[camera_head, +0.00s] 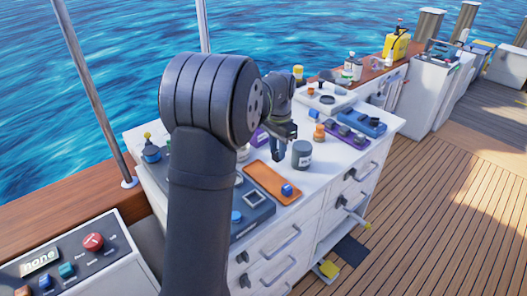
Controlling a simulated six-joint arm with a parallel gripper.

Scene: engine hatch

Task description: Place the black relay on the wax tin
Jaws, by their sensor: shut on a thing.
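My gripper (279,153) points down over the white cabinet top, just left of a grey round tin. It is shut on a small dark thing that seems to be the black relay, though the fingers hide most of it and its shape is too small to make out. The grey tin (302,160) has a dark lid and a pale label, and stands upright on the cabinet top. It may be the wax tin; I cannot read its label. In this view the gripper is beside the tin, and the gap in depth is hard to judge.
A purple strip (348,134), a blue device (363,123) and an orange-topped item (319,132) stand to the right. My arm hides part of the cabinet's left side.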

